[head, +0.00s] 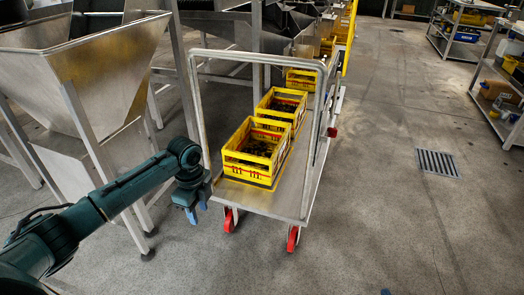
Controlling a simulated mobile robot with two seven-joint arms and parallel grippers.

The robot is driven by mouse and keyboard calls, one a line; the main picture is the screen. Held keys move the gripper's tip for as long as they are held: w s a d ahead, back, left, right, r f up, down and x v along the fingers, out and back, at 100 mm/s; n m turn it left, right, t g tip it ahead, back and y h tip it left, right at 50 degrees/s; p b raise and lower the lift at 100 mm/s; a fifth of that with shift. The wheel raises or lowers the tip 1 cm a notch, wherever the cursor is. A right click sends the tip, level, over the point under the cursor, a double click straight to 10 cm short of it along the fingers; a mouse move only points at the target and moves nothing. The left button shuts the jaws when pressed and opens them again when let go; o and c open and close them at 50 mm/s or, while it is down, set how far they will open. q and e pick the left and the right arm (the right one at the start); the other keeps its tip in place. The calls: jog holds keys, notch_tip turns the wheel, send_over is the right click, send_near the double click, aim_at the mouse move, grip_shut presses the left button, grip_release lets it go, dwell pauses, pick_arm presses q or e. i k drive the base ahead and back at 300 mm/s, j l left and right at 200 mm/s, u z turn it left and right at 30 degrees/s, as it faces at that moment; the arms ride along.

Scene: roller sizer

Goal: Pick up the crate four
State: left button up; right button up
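Several yellow crates stand in a row on a metal cart (282,199). The nearest crate (268,176) is at the cart's front end, with dark contents. Behind it are a second crate (291,116) and a third crate (301,85). I cannot tell which one is crate four. My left gripper (197,208) hangs with its blue fingers apart, empty, just left of the cart's front corner and the nearest crate, not touching either. Only a small blue tip, perhaps of my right gripper (385,292), shows at the bottom edge.
The cart has a tall tube handle frame (196,100) around its front and red wheels (293,238). A steel hopper (85,75) on legs stands at left. Shelves (495,100) stand at right. A floor drain (437,163) lies in the open floor to the right.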

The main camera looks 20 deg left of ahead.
aim_at(235, 152)
jog(key=i, duration=1.3)
